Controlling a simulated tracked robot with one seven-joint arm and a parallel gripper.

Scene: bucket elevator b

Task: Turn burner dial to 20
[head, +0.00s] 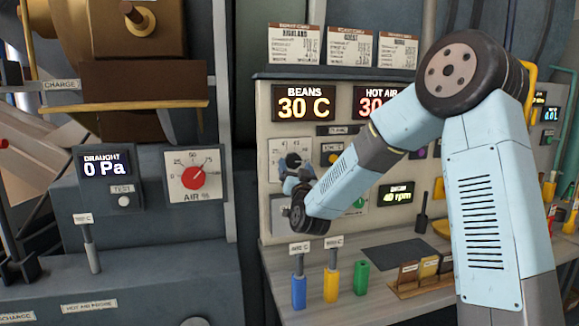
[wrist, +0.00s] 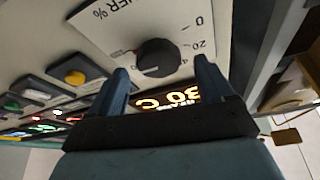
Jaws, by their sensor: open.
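The burner dial is a dark round knob (wrist: 157,57) on a white scale plate (wrist: 110,28) in the wrist view. The plate's readable marks are 0, 20 and a partly hidden 4, with "ER %" at its edge. I cannot clearly tell where the knob points. My gripper (wrist: 161,64) is open, with one blue finger on each side of the knob in the picture. I cannot tell whether the fingers touch it. In the head view the knob (head: 293,159) shows just above my gripper (head: 290,182), which partly covers the plate.
A BEANS display (head: 304,103) reads 30 C above the dial. A red AIR % dial (head: 194,177) is on the left panel. Buttons, including a yellow one (wrist: 75,77), are near the dial. Blue, yellow and green holders stand on the shelf (head: 345,305) below.

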